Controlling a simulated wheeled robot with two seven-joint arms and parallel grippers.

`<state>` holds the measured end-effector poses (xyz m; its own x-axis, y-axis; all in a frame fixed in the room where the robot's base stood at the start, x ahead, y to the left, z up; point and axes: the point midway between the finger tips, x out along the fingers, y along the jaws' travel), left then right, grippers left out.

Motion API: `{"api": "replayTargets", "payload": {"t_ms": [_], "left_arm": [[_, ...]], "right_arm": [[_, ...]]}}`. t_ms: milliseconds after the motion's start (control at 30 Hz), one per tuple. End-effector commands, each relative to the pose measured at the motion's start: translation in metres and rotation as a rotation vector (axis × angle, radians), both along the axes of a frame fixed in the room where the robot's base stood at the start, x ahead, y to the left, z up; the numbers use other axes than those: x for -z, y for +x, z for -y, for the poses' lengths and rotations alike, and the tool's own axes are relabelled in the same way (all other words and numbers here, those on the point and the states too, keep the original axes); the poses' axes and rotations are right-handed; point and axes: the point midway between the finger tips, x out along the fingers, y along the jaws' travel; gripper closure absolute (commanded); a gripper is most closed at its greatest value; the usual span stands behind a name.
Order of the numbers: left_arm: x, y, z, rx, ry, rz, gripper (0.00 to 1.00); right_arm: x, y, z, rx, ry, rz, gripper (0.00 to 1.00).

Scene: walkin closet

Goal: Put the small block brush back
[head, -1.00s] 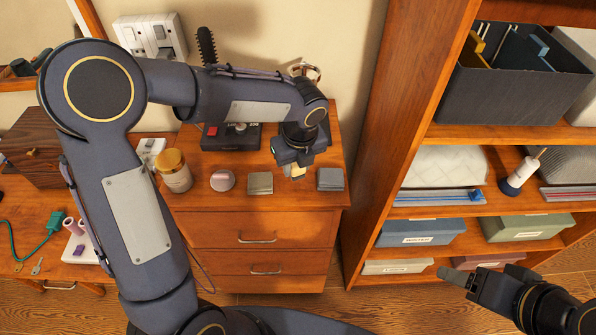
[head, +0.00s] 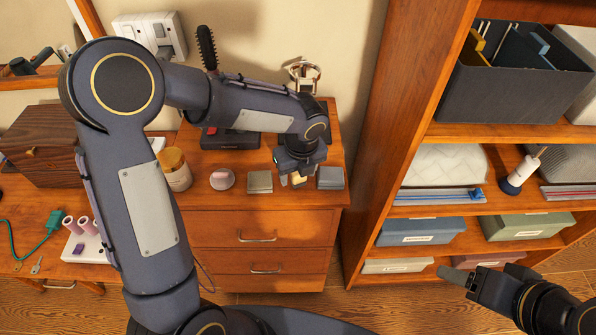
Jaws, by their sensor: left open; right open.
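A small pale yellow block (head: 299,181), which may be the small block brush, sits on the wooden drawer cabinet (head: 225,228) near its front edge. My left gripper (head: 292,180) is open, pointing down right at this block. Its fingers and wrist hide part of the block, and I cannot tell whether they touch it. A grey block (head: 260,182) lies to the left and another grey block (head: 330,178) to the right. My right gripper (head: 457,276) is open and empty at the lower right, in front of the shelf unit.
A round pinkish tin (head: 222,179) and a jar with a gold lid (head: 174,170) stand left on the cabinet. A black box (head: 231,138) is behind, partly hidden by my arm. The shelf unit (head: 372,150) rises close on the right, holding boxes and a lint roller (head: 521,172).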

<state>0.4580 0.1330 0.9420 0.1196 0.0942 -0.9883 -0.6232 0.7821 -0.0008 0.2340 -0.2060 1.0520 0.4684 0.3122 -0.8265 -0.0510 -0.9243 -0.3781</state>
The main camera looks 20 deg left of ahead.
Motion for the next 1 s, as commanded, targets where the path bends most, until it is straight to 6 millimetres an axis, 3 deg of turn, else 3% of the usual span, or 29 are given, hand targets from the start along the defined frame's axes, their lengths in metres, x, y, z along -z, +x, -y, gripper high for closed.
{"api": "replayTargets", "payload": {"t_ms": [267,700,1000], "left_arm": [[-0.018,-0.001,0.002,-0.001,0.000,0.005,0.44],[-0.105,-0.012,0.010,-0.001,-0.001,0.004,0.44],[-0.122,-0.015,0.011,0.000,0.000,0.000,0.44]], "right_arm": [[-0.002,0.000,0.000,0.000,0.000,0.000,0.35],[-0.003,0.000,0.000,0.000,0.000,0.000,0.35],[-0.003,0.000,0.000,0.000,0.000,0.000,0.35]]}}
